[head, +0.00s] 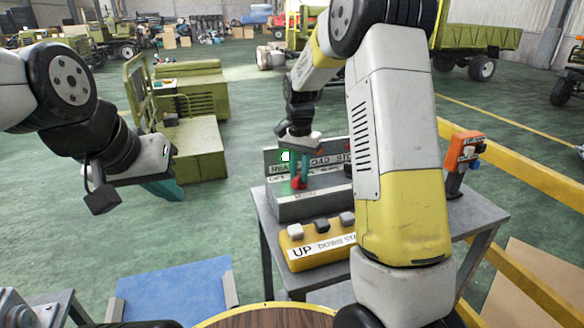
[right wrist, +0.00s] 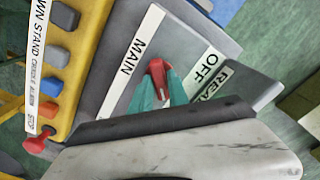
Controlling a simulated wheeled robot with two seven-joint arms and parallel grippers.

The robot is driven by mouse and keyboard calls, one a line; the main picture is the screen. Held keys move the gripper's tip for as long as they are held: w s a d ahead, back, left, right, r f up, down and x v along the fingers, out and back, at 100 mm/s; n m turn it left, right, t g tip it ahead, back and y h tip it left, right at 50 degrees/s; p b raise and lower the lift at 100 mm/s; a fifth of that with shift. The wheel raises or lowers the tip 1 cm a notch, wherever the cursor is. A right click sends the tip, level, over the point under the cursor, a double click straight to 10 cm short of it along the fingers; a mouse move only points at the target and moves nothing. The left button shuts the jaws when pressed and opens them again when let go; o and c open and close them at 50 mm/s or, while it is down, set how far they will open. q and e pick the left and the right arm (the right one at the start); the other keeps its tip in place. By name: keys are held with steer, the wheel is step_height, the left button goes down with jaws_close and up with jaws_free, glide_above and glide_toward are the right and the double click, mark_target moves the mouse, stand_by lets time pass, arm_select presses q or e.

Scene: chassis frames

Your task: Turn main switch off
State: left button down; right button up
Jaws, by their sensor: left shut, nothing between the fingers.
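The main switch has a red handle (head: 298,182) on a grey control box (head: 315,205) on the metal table. The handle also shows in the right wrist view (right wrist: 158,74), near the "MAIN" and "OFF" labels. My right gripper (head: 300,168) reaches down onto it from above. In the right wrist view, its teal fingers (right wrist: 160,85) lie on either side of the red handle and appear closed on it. The handle's lower part is hidden between the fingers. My left gripper (head: 166,189) is shut and empty, in the air left of the table.
A yellow pendant box (head: 318,243) with several buttons lies in front of the grey box. A green lamp (head: 285,156) shows at the back panel. An orange device (head: 466,150) stands at the table's right. My right arm covers the table's middle. A blue mat (head: 175,290) lies front left.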

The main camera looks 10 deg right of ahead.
jaws_close()
steer(key=shift+n, duration=0.4)
steer(key=n, duration=0.7)
steer(key=shift+n, duration=0.3)
steer(key=n, duration=0.9)
steer(key=shift+n, duration=0.4)
